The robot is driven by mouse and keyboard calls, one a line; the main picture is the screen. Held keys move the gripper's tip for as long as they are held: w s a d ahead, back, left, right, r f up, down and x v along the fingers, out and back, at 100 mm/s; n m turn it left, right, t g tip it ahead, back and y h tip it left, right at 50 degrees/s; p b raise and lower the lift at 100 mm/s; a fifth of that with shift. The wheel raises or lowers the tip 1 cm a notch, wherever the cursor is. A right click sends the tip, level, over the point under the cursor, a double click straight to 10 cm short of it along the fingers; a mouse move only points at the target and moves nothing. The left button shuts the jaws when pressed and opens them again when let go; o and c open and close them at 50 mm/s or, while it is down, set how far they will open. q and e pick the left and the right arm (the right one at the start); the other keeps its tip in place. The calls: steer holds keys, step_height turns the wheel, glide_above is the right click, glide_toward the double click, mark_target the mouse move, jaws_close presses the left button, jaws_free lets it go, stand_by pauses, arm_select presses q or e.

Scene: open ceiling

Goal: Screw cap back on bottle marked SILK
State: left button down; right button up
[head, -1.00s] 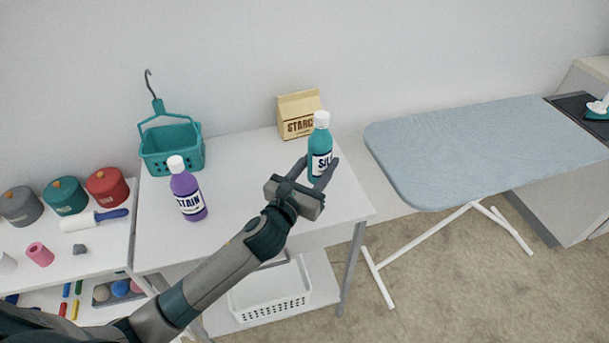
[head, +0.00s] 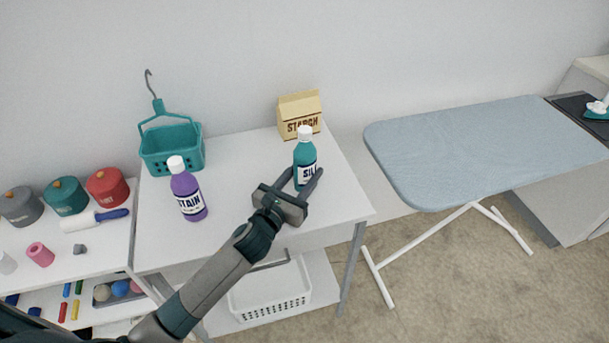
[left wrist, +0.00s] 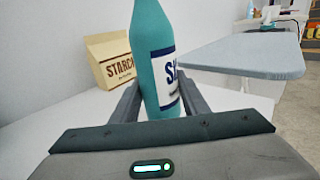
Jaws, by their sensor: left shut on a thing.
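The teal bottle (head: 305,158) has a white label with the letters "SIL" showing, and a white cap (head: 305,132) sits on its top. My left gripper (head: 304,179) is shut on the bottle's lower body, one finger on each side. The bottle is upright, near the right part of the white table (head: 240,220). I cannot tell if its base touches the tabletop. In the left wrist view the bottle (left wrist: 151,60) stands between the fingers, its top cut off by the frame. My right gripper is not in view.
A purple bottle marked STAIN (head: 187,190) with a white cap stands at the left. A teal basket (head: 172,148) and a STARCH carton (head: 299,112) stand at the back. An ironing board (head: 480,150) is to the right. The table's middle is clear.

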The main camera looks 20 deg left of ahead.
arm_select(q)
steer(key=shift+f, duration=0.55)
steer(key=c, duration=1)
jaws_free()
